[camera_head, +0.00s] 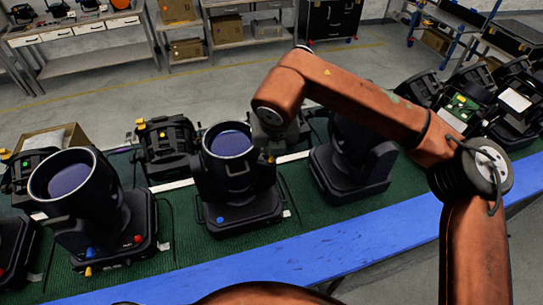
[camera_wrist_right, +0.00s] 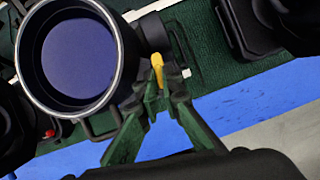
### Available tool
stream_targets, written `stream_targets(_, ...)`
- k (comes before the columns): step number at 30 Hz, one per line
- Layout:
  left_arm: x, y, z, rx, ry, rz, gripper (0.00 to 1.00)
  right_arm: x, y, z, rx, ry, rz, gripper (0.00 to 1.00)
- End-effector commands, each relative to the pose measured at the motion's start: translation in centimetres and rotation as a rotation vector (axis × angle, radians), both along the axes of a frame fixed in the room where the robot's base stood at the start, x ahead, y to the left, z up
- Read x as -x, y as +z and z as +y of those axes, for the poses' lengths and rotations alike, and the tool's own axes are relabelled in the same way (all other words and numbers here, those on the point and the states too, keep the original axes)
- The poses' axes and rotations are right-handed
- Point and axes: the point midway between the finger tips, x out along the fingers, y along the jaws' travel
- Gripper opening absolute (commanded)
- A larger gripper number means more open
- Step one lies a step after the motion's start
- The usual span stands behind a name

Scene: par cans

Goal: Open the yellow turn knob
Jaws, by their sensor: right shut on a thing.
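The yellow turn knob (camera_wrist_right: 155,75) sits on the side of a black par can (camera_wrist_right: 120,95) with a large bluish lens. In the right wrist view my right gripper (camera_wrist_right: 160,92) has its two fingers closed around the knob, with its upper part showing between the fingertips. In the head view this par can (camera_head: 230,170) stands in the middle of the row, its lens tilted up. My right arm reaches to its right side from the right, and the wrist hides most of the gripper there. My left gripper is not in view.
More black lamps stand on both sides along the green conveyor mat (camera_head: 300,190), including a large one (camera_head: 75,190) at left and another (camera_head: 350,160) close at right. A blue rail (camera_head: 330,225) runs along the front. Shelves and boxes stand behind, across open floor.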

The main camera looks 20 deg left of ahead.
Motion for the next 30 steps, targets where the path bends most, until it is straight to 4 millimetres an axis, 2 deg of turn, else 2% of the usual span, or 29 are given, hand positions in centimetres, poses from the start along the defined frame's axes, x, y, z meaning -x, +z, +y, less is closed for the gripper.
stream_targets(4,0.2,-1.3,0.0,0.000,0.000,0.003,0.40,0.0,-0.1,0.2,-0.001,-0.132,-0.002,0.00)
stream_targets(15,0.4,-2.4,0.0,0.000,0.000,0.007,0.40,0.1,0.1,0.4,-0.003,-0.383,-0.001,0.00)
stream_targets(30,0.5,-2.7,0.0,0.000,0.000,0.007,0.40,0.1,0.1,0.5,-0.003,-0.479,0.000,0.00)
